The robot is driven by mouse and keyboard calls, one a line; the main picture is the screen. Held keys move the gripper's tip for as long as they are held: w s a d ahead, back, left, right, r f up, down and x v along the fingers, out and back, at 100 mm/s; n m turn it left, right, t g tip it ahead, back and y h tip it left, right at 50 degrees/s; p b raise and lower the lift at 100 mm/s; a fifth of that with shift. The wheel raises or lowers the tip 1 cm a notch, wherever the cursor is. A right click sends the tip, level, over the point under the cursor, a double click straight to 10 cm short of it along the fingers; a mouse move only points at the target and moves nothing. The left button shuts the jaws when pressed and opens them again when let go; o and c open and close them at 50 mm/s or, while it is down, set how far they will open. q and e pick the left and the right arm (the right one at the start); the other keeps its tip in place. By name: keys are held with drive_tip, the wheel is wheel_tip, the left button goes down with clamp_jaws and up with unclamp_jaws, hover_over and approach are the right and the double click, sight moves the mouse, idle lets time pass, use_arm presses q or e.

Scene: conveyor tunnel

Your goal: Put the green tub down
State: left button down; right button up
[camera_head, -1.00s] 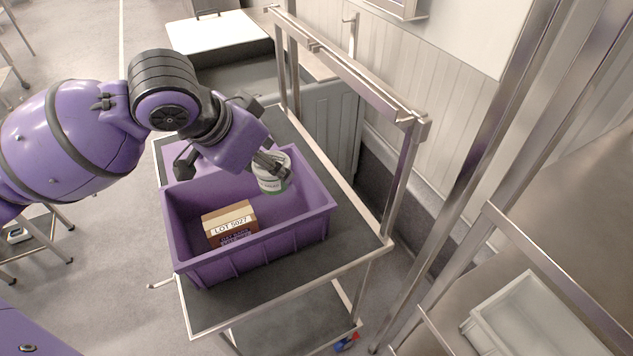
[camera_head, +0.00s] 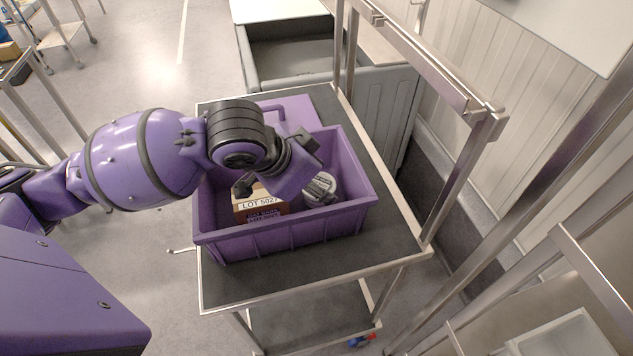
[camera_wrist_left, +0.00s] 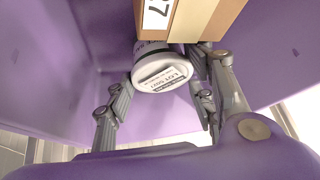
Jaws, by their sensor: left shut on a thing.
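The green tub (camera_head: 321,187) is a small round tub with a white lid and a printed label. It is inside the purple crate (camera_head: 290,237), toward its right side. In the left wrist view the tub's lid (camera_wrist_left: 162,72) faces the camera, between the fingers. My left gripper (camera_head: 308,192) reaches down into the crate and is shut on the tub. I cannot tell whether the tub's base touches the crate floor. My right gripper is not in view.
A brown box labelled LOT 5027 (camera_head: 260,206) stands in the crate, left of the tub and very close to it in the wrist view. The crate is on a dark-topped metal cart (camera_head: 390,243). A metal frame (camera_head: 462,165) rises along the cart's right side.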

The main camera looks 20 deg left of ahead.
use_arm(q)
drive_tip(key=c, duration=0.8)
unclamp_jaws()
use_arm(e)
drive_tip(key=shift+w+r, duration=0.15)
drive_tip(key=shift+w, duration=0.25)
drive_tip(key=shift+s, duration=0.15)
use_arm(q)
drive_tip(key=shift+r, duration=0.1)
drive_tip(key=p+v, duration=0.2)
drive_tip(key=v, duration=1)
drive_tip(key=shift+p, duration=0.35)
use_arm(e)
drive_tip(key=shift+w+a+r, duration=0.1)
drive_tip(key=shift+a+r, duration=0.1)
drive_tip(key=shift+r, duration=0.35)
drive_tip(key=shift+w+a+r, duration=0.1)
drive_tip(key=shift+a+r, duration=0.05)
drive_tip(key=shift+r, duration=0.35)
